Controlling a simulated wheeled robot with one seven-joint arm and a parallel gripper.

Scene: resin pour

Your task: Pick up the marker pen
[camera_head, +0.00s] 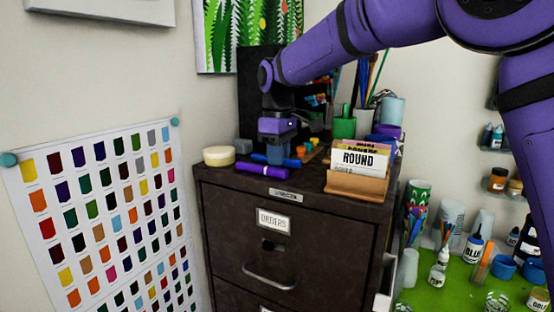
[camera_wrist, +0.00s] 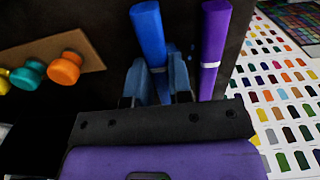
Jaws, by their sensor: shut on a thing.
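Two marker pens lie side by side on top of the dark cabinet (camera_head: 208,176). The blue marker pen (camera_wrist: 148,32) runs between the two fingers of my gripper (camera_wrist: 159,88) in the wrist view, and the fingers are shut on it. Its lower end is hidden by my gripper. The purple marker pen (camera_wrist: 213,40) lies just right of the fingers, outside them. In the head view, the purple marker pen (camera_head: 262,171) is near the cabinet's front edge, and my gripper (camera_head: 278,157) points down behind it with the blue marker pen (camera_head: 259,158) partly showing.
Orange, teal and yellow caps (camera_wrist: 65,68) sit on a brown board left of my gripper. A round cream tub (camera_head: 218,156) stands at the cabinet's left. A card holder marked ROUND (camera_head: 357,183) and a green cup (camera_head: 344,127) of tools crowd the right.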

